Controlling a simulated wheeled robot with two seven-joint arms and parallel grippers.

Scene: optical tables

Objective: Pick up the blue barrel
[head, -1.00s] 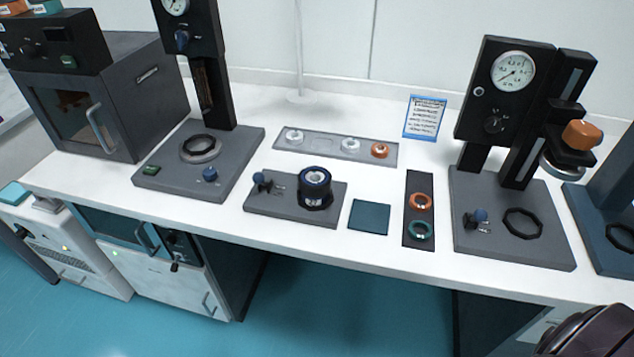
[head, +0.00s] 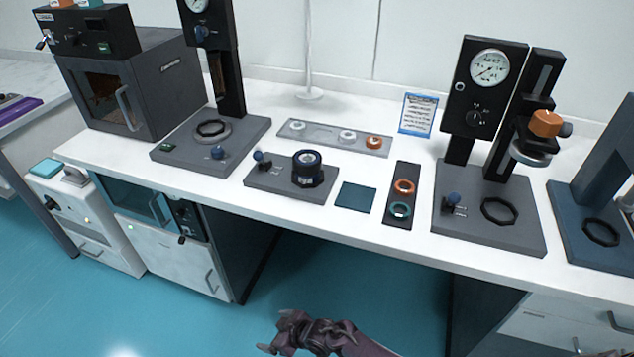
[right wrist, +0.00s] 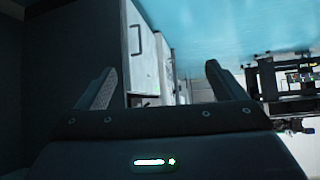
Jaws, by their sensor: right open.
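The blue barrel (head: 307,168) is a short dark blue and black cylinder with a pale round top. It stands upright on a grey base plate (head: 262,180) on the white bench, beside a small blue-knobbed part. My right gripper (head: 273,331) is in front of the bench over the teal floor, well apart from the barrel. Its two fingers stand apart in the right wrist view (right wrist: 160,82), with nothing between them. The barrel does not show in the right wrist view. My left gripper is out of view.
Dial-gauge stands (head: 490,200) (head: 205,150) flank the barrel's plate. A clear tray with rings (head: 322,137), a teal pad (head: 356,197) and a dark strip with two rings (head: 402,175) lie nearby. The bench's front edge (head: 330,233) lies between gripper and barrel.

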